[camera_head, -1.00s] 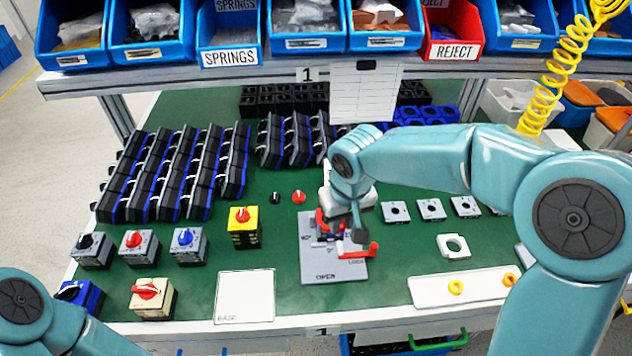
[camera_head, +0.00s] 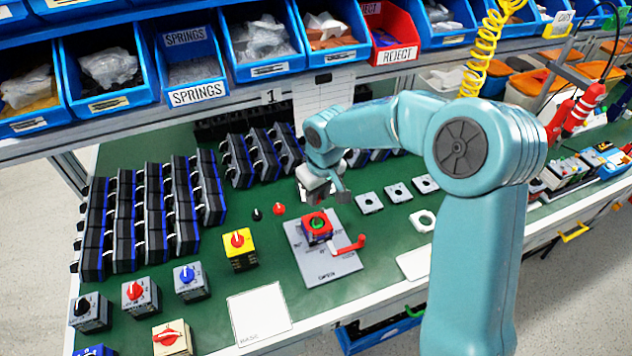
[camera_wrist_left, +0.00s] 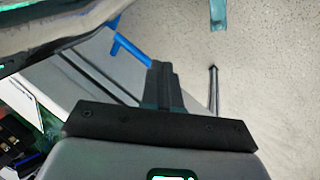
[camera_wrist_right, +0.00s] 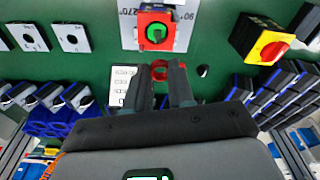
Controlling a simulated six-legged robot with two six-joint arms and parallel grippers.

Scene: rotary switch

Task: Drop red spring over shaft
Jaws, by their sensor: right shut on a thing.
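The red switch housing (camera_head: 317,228) with a green centre sits on the grey fixture plate (camera_head: 325,260). The housing also shows ahead of the fingers in the right wrist view (camera_wrist_right: 156,33), its round green centre facing up; the shaft is too small to make out. My right gripper (camera_head: 338,190) is above the bench, just behind the housing. In the right wrist view its fingers (camera_wrist_right: 162,70) are nearly together on a small red piece (camera_wrist_right: 160,71), which looks like the red spring. My left gripper (camera_wrist_left: 165,75) shows only in its own wrist view, shut and empty, away from the bench.
A red knob (camera_head: 279,209) and a black knob (camera_head: 257,214) lie left of the gripper. A yellow switch (camera_head: 239,249) stands at the left. Blue bins (camera_head: 190,65) line the shelf above.

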